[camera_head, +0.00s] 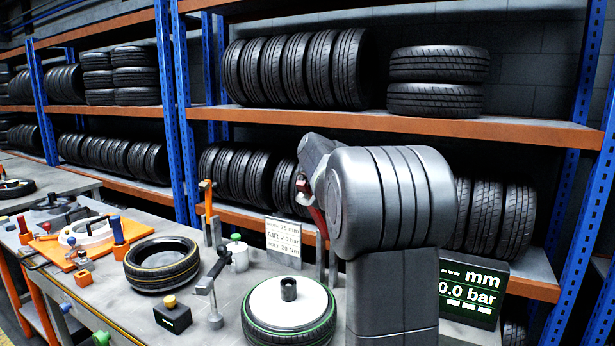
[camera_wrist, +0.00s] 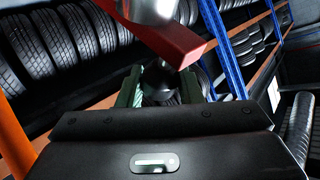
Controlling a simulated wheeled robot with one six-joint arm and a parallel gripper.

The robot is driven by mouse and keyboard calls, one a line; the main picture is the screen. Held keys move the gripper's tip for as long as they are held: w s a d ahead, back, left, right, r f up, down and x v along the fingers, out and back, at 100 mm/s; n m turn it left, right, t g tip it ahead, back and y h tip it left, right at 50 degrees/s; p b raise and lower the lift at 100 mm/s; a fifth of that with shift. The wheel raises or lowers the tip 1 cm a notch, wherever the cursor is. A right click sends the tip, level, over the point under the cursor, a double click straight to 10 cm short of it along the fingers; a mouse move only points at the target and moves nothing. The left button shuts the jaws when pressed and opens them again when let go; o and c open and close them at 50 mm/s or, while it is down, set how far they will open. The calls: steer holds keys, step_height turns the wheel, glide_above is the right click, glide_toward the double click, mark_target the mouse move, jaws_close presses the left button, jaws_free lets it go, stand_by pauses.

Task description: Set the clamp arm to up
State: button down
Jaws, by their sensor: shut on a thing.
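In the wrist view my gripper (camera_wrist: 160,92) has its two greenish fingers closed around a dark rounded piece, which looks like the knob of the clamp arm. A red bar (camera_wrist: 165,38) with a silver cylinder (camera_wrist: 148,8) crosses the top of this view, just beyond the fingers. In the head view a small red part (camera_head: 318,218) shows at the left edge of my grey arm, which hides my fingers and most of the clamp. I cannot tell the clamp arm's angle for certain.
A tyre with a white disc (camera_head: 290,302) lies on the bench left of my arm. A dark lever on a post (camera_head: 213,290), a black box with a yellow button (camera_head: 172,316) and another tyre (camera_head: 162,264) stand further left. A display (camera_head: 470,288) is at right. Tyre racks stand behind.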

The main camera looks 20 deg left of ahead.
steer(key=shift+d, duration=0.1)
steer(key=c, duration=1.1)
jaws_free()
steer(key=shift+w, duration=0.15)
steer(key=b+v, duration=0.3)
steer(key=v, duration=1.1)
